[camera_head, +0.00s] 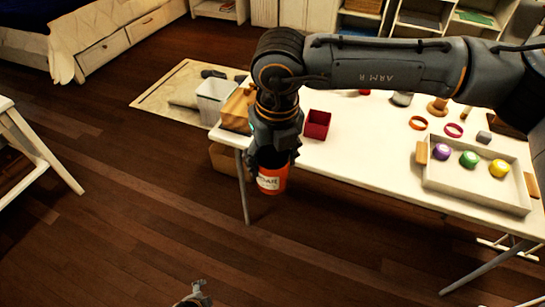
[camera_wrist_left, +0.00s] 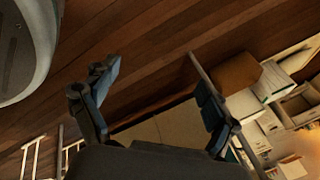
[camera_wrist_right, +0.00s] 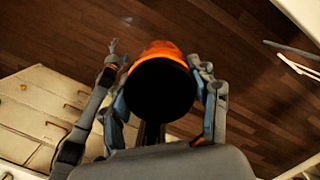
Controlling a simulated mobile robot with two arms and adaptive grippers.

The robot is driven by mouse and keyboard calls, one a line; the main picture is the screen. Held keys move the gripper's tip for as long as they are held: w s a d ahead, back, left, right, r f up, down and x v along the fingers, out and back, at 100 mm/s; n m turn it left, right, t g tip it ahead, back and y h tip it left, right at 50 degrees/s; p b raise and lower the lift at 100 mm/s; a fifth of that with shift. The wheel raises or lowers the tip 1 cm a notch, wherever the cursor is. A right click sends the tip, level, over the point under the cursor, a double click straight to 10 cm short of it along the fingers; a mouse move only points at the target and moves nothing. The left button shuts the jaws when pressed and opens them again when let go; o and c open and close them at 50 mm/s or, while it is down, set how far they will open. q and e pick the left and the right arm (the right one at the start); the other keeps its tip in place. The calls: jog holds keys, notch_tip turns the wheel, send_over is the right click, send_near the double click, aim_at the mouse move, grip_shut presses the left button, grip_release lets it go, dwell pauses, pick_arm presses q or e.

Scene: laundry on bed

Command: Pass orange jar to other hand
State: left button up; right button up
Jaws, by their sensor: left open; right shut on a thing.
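The orange jar (camera_head: 272,180) with a white label hangs in the head view, off the near left end of the white table and above the floor. My right gripper (camera_head: 272,155) is shut on it from above. In the right wrist view the jar (camera_wrist_right: 160,60) sits between the two fingers, its dark round end facing the camera. My left gripper (camera_head: 196,293) shows only in part at the bottom edge of the head view, well apart from the jar. In the left wrist view my left gripper (camera_wrist_left: 150,90) is open, with nothing between its fingers.
The white table (camera_head: 360,150) holds a red box (camera_head: 317,124), a tray (camera_head: 475,185) with purple, green and yellow round items, and rings. A white bin (camera_head: 213,98) stands near its left end. The wooden floor (camera_head: 130,220) left of the table is clear.

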pick_arm(q)
jog(key=s+f+n+g, duration=0.2)
jog(key=s+f+n, duration=0.2)
jog(key=s, duration=0.8)
jog(key=s+f+n+g, duration=0.2)
jog(key=s+f+n, duration=0.3)
jog(key=s, duration=0.7)
jog(key=shift+d+n, duration=0.3)
jog(key=shift+n, duration=0.2)
